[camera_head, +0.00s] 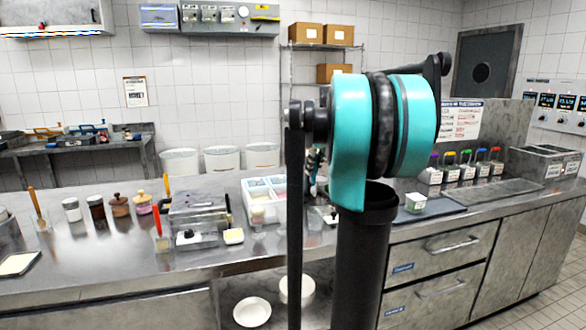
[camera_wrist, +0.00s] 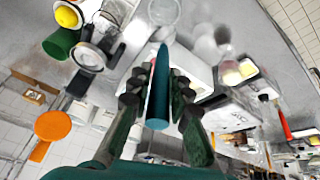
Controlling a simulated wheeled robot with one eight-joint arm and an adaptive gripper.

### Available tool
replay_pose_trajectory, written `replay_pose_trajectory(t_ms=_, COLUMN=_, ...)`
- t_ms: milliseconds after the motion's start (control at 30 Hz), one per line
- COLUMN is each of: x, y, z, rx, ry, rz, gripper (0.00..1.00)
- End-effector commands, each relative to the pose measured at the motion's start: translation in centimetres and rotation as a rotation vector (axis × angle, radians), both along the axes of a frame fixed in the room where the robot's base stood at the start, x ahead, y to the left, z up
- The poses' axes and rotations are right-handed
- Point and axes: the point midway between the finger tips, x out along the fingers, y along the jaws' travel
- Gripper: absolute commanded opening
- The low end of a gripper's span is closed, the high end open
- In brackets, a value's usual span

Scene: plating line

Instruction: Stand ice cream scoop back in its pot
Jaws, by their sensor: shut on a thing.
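My gripper (camera_wrist: 160,80) is shut on a teal handle (camera_wrist: 158,105), which I take to be the ice cream scoop. The handle lies lengthwise between the two dark fingers, and its tip points to the top of the wrist view. The scoop's head cannot be made out. In the head view my own arm hides most of the gripper and all of the scoop. A clear round vessel (camera_wrist: 108,48) shows left of the fingers in the wrist view. I cannot tell whether it is the scoop's pot.
A red-handled tool (camera_head: 158,228) stands in a clear pot on the left counter. Several jars (camera_head: 96,208) stand farther left. A white divided tray (camera_head: 262,197) lies beside my arm. A dark tray (camera_head: 428,209) and several coloured-top bottles (camera_head: 466,171) are at the right.

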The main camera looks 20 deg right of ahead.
Motion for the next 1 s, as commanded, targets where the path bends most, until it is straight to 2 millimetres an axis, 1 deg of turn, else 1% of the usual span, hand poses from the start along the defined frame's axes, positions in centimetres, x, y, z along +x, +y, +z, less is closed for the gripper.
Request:
replay_pose_trajectory(t_ms=33, x=0.0, y=-0.5, z=0.0, rx=-0.015, ry=0.007, rz=-0.001, gripper=0.00)
replay_pose_trajectory(t_ms=100, x=0.0, y=-0.9, z=-0.2, rx=-0.027, ry=0.011, rz=-0.001, gripper=0.00)
replay_pose_trajectory(t_ms=267, x=0.0, y=-1.0, z=-1.0, rx=-0.030, ry=0.011, rz=-0.001, gripper=0.00)
replay_pose_trajectory(t_ms=1000, x=0.0, y=-0.9, z=-7.6, rx=-0.028, ry=0.010, rz=-0.002, gripper=0.00)
